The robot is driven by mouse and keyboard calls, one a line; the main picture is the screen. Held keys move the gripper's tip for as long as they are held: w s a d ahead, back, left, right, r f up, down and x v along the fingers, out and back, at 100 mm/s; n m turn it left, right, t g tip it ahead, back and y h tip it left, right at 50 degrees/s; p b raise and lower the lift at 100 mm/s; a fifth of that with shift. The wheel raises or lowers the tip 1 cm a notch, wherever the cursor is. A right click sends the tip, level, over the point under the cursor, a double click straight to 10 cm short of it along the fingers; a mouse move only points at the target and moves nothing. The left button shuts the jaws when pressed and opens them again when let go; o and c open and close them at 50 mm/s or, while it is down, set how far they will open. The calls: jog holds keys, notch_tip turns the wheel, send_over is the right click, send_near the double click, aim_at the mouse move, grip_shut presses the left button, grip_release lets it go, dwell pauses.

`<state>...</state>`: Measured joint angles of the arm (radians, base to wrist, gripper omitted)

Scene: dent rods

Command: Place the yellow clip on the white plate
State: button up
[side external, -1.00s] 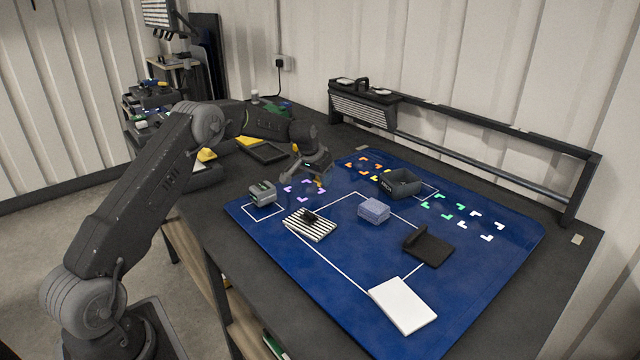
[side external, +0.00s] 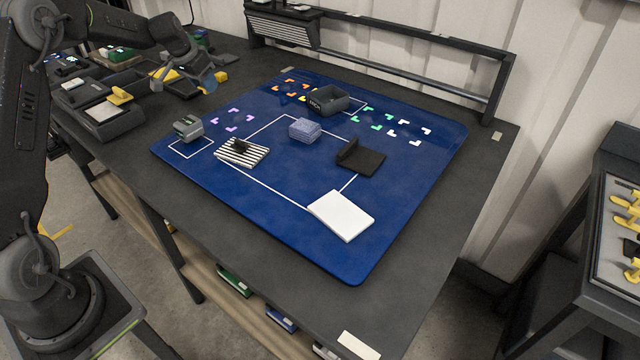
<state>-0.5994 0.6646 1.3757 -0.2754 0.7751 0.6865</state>
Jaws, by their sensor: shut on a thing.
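My gripper (side external: 207,85) is above the dark bench just off the back-left edge of the blue mat. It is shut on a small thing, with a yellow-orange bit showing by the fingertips. I take this for the yellow clip (side external: 202,90), mostly hidden by the fingers and too small to make out well. The white plate (side external: 341,215) lies flat at the front right of the blue mat, bare and well away from my gripper.
Grey boxes (side external: 105,112) stand at left. The mat's front is clear.

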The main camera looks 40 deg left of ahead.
jog(key=d+m+h, duration=0.2)
jog(key=d+m, duration=0.4)
jog(key=d, duration=0.7)
jog(key=m+g+h, duration=0.3)
jog(key=m+g, duration=0.2)
jog(key=m, duration=0.8)
send_over(346, 216)
jog(key=a, duration=0.2)
jog(key=f, duration=0.5)
jog(key=shift+s+a+f, duration=0.1)
jog(key=shift+a, duration=0.1)
jog(key=shift+d+f, duration=0.3)
jog(key=shift+d, duration=0.2)
jog(key=shift+f, duration=2)
jog(key=shift+f, duration=0.1)
jog(key=o, duration=0.5)
jog(key=shift+c, duration=0.2)
jog(key=o, duration=0.4)
